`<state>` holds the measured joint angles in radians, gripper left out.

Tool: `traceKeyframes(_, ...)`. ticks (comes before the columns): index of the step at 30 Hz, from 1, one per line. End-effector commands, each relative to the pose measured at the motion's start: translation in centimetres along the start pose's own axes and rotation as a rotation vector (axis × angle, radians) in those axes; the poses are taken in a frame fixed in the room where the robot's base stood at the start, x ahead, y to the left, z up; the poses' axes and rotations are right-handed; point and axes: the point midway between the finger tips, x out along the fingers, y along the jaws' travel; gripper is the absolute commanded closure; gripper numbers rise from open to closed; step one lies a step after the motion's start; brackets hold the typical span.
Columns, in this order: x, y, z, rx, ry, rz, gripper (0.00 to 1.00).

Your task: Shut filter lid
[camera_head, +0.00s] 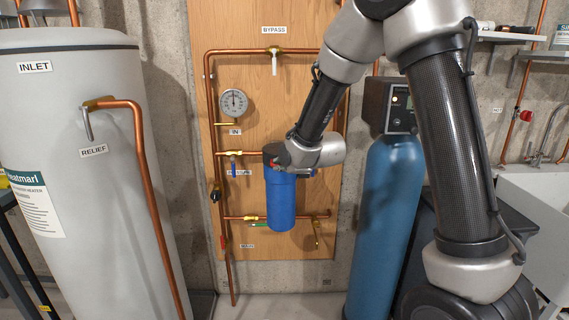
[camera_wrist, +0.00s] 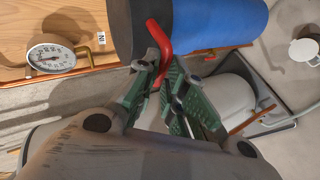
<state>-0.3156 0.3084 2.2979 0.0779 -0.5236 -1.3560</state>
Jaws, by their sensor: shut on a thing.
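The blue filter housing (camera_head: 280,205) hangs upright on the wooden panel in the head view; it also shows lying sideways in the wrist view (camera_wrist: 222,22). Its dark filter lid (camera_wrist: 138,24) sits against the blue body in the wrist view. A red curved handle (camera_wrist: 161,38) stands out from the lid. My gripper (camera_wrist: 163,62) has green-padded fingers shut on the red handle. In the head view my wrist covers most of the lid and handle, so the lid's seating all round cannot be told.
Copper pipes (camera_head: 208,110) frame the wooden panel (camera_head: 230,30), with a round gauge (camera_head: 234,103) above the filter. A white heater tank (camera_head: 75,170) stands at left. A blue tank (camera_head: 385,225) stands close at right, beside my arm. A white sink (camera_head: 540,195) is farther right.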

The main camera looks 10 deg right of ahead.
Motion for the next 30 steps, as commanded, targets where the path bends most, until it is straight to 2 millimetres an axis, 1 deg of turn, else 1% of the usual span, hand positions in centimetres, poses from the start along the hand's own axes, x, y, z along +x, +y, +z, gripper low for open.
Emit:
traceKeyframes(1, 0.0, -2.5, 0.8, 0.009, -0.018, -0.055, 1.0)
traceKeyframes(11, 0.1, -2.5, 0.8, 0.011, -0.019, -0.054, 1.0)
traceKeyframes(12, 0.1, -2.5, 0.8, 0.011, -0.02, -0.054, 0.85)
traceKeyframes(15, 0.0, -2.5, 0.9, 0.012, -0.02, -0.054, 0.68)
traceKeyframes(26, -0.2, -2.4, 1.0, 0.013, -0.022, -0.052, 0.68)
traceKeyframes(29, -1.0, -2.2, 0.9, 0.013, -0.021, -0.049, 0.68)
traceKeyframes(30, -1.6, -2.1, 0.9, 0.012, -0.021, -0.047, 0.68)
